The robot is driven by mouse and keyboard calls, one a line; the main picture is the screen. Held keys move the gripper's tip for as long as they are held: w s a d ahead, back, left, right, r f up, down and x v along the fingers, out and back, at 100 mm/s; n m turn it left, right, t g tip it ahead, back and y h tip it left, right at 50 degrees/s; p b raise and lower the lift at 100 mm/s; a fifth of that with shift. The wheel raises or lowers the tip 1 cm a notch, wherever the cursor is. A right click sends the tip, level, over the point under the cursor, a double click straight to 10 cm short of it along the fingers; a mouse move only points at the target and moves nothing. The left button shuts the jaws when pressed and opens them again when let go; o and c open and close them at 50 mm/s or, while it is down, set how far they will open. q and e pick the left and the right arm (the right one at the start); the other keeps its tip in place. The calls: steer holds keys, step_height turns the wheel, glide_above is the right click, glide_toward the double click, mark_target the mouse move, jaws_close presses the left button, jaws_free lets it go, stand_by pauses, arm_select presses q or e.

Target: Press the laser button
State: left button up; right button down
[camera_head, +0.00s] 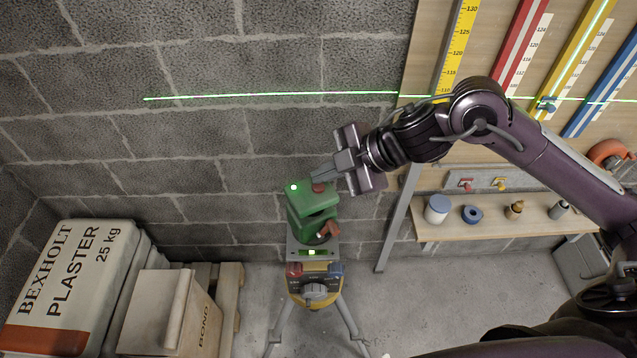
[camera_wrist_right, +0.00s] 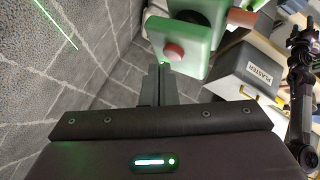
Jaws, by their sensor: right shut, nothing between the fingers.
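The green laser level (camera_head: 306,210) stands upright on a yellow-collared tripod (camera_head: 315,290) in front of the block wall. Its red button (camera_head: 319,188) is on top; it also shows in the right wrist view (camera_wrist_right: 174,52). A green light glows beside the button, and a bright green laser line (camera_head: 270,95) runs level across the wall and boards. My right gripper (camera_head: 318,178) is shut and empty. Its fingertips are right by the button; in the right wrist view the fingers (camera_wrist_right: 160,72) end just below it.
Plaster bags (camera_head: 75,285) and a carton (camera_head: 165,310) sit on a pallet at lower left. A wooden shelf (camera_head: 500,222) with small jars is at right, below coloured measuring strips (camera_head: 458,45). The wall left of the laser level is clear.

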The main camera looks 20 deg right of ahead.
steer(key=shift+f, duration=0.1)
stand_by(0.3)
steer(key=shift+f, duration=0.4)
steer(key=shift+r, duration=0.1)
stand_by(0.3)
steer(key=shift+r+p, duration=0.3)
steer(key=shift+r, duration=0.2)
step_height(320, 180, up, 6)
steer(key=p, duration=0.5)
steer(key=shift+d, duration=0.1)
